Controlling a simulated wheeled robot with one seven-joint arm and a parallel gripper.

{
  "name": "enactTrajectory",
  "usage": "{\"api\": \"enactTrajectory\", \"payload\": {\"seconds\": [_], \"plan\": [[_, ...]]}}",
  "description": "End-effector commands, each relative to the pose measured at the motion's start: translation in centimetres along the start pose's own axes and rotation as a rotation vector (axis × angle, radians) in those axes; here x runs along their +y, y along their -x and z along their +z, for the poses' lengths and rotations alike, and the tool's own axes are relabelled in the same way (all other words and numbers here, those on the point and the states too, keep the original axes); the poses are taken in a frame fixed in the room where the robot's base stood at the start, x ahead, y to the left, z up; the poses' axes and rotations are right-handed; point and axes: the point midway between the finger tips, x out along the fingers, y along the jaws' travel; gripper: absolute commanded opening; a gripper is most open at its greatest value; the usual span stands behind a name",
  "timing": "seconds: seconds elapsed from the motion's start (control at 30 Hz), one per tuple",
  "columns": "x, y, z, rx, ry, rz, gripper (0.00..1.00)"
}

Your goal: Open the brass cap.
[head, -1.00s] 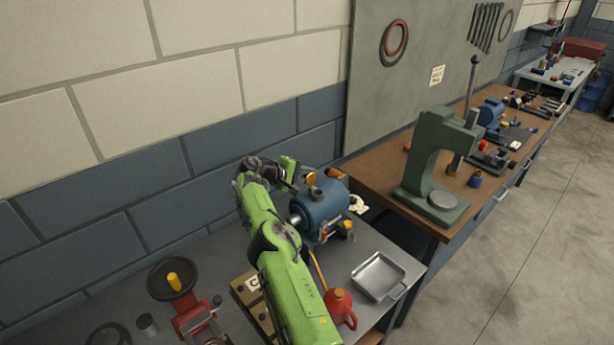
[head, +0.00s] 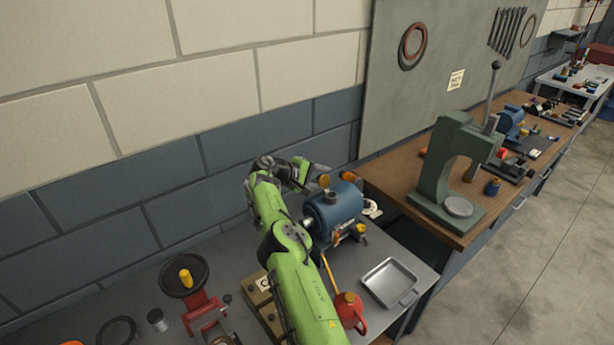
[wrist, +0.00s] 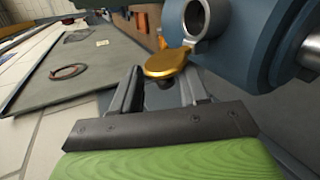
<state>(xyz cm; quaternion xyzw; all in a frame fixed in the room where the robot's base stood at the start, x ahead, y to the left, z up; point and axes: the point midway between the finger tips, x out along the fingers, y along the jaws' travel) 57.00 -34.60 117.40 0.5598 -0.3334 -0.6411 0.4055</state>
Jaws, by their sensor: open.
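The blue casing (head: 338,212) stands on the grey bench, with a short grey neck (head: 331,195) on top. In the wrist view the neck's round mouth (wrist: 204,17) is uncovered. The brass cap (wrist: 166,63) is a round gold disc beside this mouth, tilted off it and seemingly joined at its edge. It also shows small in the head view (head: 323,182). My gripper (wrist: 161,80) is open, its two fingers apart on either side of the cap's underside. I cannot tell whether either finger touches the cap. In the head view my gripper (head: 316,174) is close behind the neck.
A metal tray (head: 389,282) and a red oil can (head: 350,311) are in front of the casing. A red machine with a dark bowl (head: 184,276) stands at left. A green press (head: 455,170) stands on the wooden bench at right. The wall is behind my arm.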

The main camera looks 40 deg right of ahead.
Motion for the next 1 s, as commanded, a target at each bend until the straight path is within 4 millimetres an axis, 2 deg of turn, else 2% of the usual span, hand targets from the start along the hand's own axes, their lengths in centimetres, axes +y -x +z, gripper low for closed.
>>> {"api": "enactTrajectory", "payload": {"seconds": [0.13, 0.4, 0.6, 0.73, 1.0], "plan": [[-0.7, 2.4, -0.1, 0.004, 0.0, -0.002, 0.44], [-0.4, 10.3, -0.1, 0.006, 0.002, 0.001, 0.44], [-0.2, 14.3, -0.1, 0.005, 0.003, 0.001, 0.44], [-0.2, 15.1, -0.1, 0.002, 0.002, 0.0, 0.44], [-0.2, 15.1, -0.1, 0.002, 0.002, 0.0, 0.44]]}}
